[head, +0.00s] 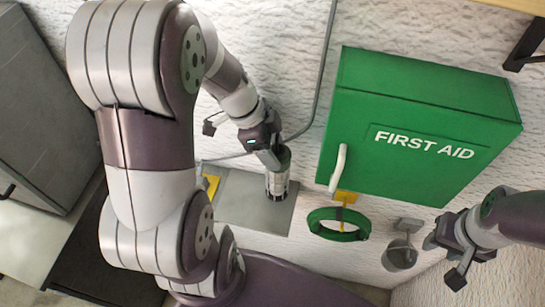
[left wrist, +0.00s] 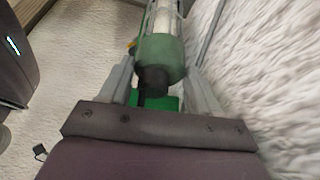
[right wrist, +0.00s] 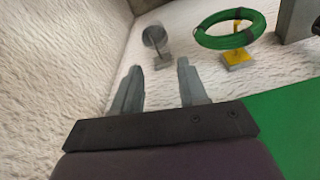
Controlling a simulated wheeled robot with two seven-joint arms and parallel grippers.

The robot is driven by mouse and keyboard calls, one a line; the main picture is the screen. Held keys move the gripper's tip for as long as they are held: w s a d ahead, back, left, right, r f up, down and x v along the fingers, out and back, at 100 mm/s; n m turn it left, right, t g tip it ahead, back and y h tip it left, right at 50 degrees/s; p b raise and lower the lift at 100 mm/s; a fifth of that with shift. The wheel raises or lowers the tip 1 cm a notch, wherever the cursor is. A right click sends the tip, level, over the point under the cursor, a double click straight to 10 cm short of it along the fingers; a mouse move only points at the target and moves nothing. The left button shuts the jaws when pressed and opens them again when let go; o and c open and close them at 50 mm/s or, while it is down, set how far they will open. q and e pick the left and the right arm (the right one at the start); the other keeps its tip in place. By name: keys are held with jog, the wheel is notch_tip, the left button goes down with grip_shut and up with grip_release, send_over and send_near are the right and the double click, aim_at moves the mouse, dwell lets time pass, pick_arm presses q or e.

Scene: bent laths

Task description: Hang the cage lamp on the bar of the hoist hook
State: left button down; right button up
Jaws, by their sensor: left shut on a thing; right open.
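The cage lamp (head: 277,184) has a green upper part and a pale caged lower part. It hangs roughly upright in front of a grey panel in the head view. My left gripper (head: 270,160) is shut on its upper end. In the left wrist view the lamp's green collar (left wrist: 162,55) and dark end lie between my left fingers (left wrist: 160,88). My right gripper (head: 443,260) is open and empty at the right; its fingers (right wrist: 157,85) show apart in the right wrist view. I cannot clearly make out the hoist hook or its bar.
A green first aid box (head: 420,125) stands right of the lamp. Below it a green coil (head: 338,236) hangs on a yellow hook (head: 346,197). A grey wall fitting (head: 400,256) is between coil and right gripper. A grey cabinet (head: 45,110) stands at the left.

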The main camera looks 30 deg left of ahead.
pick_arm(q)
notch_tip(320, 180, down, 3)
jog(key=shift+a+f, duration=0.1)
jog(key=shift+f, duration=0.1)
jog(key=shift+f, duration=0.15)
jog(key=shift+c, duration=1.1)
grip_release()
jog(key=shift+r, duration=0.4)
jog(key=b+v, duration=0.1)
jog(key=v, duration=0.6)
